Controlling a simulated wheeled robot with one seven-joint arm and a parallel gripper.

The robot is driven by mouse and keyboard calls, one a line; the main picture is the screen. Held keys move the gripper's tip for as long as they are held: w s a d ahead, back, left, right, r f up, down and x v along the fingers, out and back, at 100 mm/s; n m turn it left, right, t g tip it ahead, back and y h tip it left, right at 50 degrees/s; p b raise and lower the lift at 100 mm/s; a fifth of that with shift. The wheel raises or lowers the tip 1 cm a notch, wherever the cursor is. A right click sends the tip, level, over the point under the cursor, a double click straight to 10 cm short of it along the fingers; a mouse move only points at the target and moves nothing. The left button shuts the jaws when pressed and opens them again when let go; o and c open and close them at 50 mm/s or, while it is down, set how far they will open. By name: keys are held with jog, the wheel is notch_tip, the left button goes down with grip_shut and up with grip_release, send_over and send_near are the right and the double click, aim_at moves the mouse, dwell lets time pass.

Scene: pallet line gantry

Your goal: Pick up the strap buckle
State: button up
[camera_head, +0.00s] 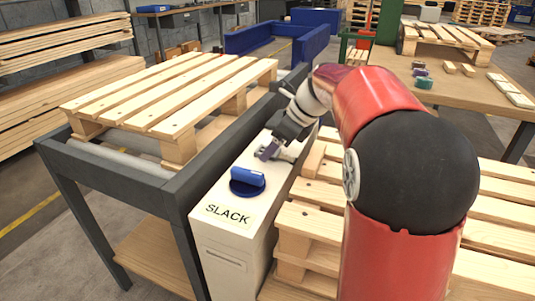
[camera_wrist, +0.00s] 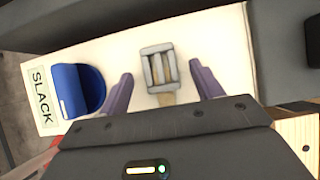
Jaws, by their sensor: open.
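The strap buckle (camera_wrist: 160,70) is a grey metal frame with bars, lying on the white top of the cabinet labelled SLACK. A tan strap runs from it toward my gripper in the wrist view. My gripper (camera_wrist: 161,82) is open, with one purple-grey finger on each side of the buckle and gaps between. In the head view my gripper (camera_head: 272,153) is low over the cabinet top, and the buckle there is mostly hidden by it.
A blue knob (camera_head: 247,181) stands on the cabinet (camera_head: 232,228) near the SLACK label; it also shows in the wrist view (camera_wrist: 77,90). A roller frame with a pallet (camera_head: 175,93) is to the left. Stacked pallets (camera_head: 308,235) stand close on the right.

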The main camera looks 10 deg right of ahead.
jog(key=shift+w+a+f, duration=0.15)
jog(key=shift+f, duration=0.1)
jog(key=shift+c, duration=0.4)
jog(key=c, duration=1)
jog(key=shift+r, duration=0.1)
